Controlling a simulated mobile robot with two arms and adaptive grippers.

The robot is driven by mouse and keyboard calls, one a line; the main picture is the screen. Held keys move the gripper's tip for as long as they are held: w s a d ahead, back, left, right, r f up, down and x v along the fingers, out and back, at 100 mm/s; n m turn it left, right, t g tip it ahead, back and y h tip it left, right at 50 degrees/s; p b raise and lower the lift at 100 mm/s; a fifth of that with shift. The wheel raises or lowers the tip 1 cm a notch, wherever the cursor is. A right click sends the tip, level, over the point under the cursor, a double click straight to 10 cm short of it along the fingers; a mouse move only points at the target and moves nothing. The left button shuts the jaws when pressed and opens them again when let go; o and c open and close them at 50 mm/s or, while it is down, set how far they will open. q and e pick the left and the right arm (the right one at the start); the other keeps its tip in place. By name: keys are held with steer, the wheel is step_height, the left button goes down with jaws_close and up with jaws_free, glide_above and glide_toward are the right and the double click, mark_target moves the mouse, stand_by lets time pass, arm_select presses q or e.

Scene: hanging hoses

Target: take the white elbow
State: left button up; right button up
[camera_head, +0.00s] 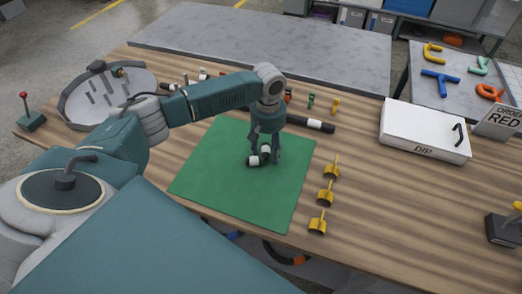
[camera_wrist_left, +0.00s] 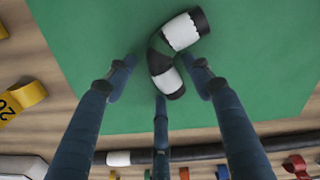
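The white elbow (camera_head: 254,160) is a short bent piece with white ends and a black middle and rims. It lies on the green mat (camera_head: 220,180). My left gripper (camera_head: 264,157) points down over it, low above the mat. In the left wrist view the elbow (camera_wrist_left: 183,32) lies between and beyond my spread blue fingers (camera_wrist_left: 164,78), its lower end between the fingertips. The gripper looks open, with green mat showing between the fingers and the elbow. Whether any finger touches it I cannot tell. My right gripper is not in view.
Yellow clips (camera_head: 326,195) stand right of the mat. A black hose with a white end (camera_head: 312,123) lies behind it. A white box marked DIP (camera_head: 425,131) is at the right, and a round tray with pegs (camera_head: 82,97) at the left. A red-knobbed lever (camera_head: 28,112) stands at the left edge.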

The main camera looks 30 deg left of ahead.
arm_select(q)
steer(key=c, duration=0.9)
steer(key=shift+r, duration=0.1)
steer(key=shift+c, duration=0.2)
